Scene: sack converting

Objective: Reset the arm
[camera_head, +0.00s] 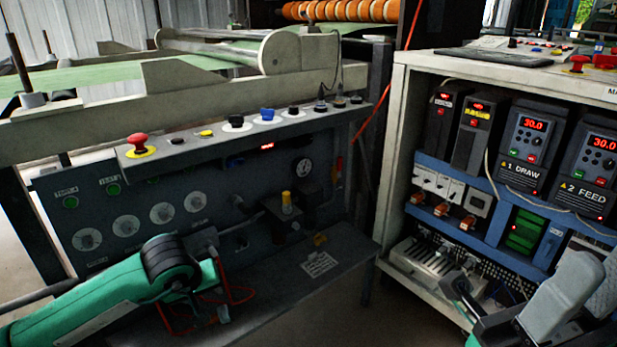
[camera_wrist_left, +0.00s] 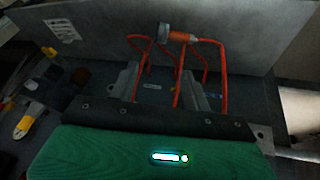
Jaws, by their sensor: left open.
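My left arm comes in from the left in the head view, with a green forearm and a black joint. My left gripper (camera_head: 212,292) is at its end, low in front of the control panel's shelf. In the left wrist view the two grey fingers of this gripper (camera_wrist_left: 160,88) stand apart, with no object clearly held between them. A red wire frame (camera_wrist_left: 224,75) with an orange and grey end piece (camera_wrist_left: 176,36) rises around and beyond the fingers; whether it touches them I cannot tell. Grey parts at the lower right of the head view may be my right gripper (camera_head: 560,298).
The control panel (camera_head: 140,190) has a red stop button (camera_head: 137,141), knobs and gauges. Its shelf (camera_head: 290,290) carries a white label. An open electrical cabinet (camera_head: 400,130) with drives stands on the right. A narrow floor gap lies between them.

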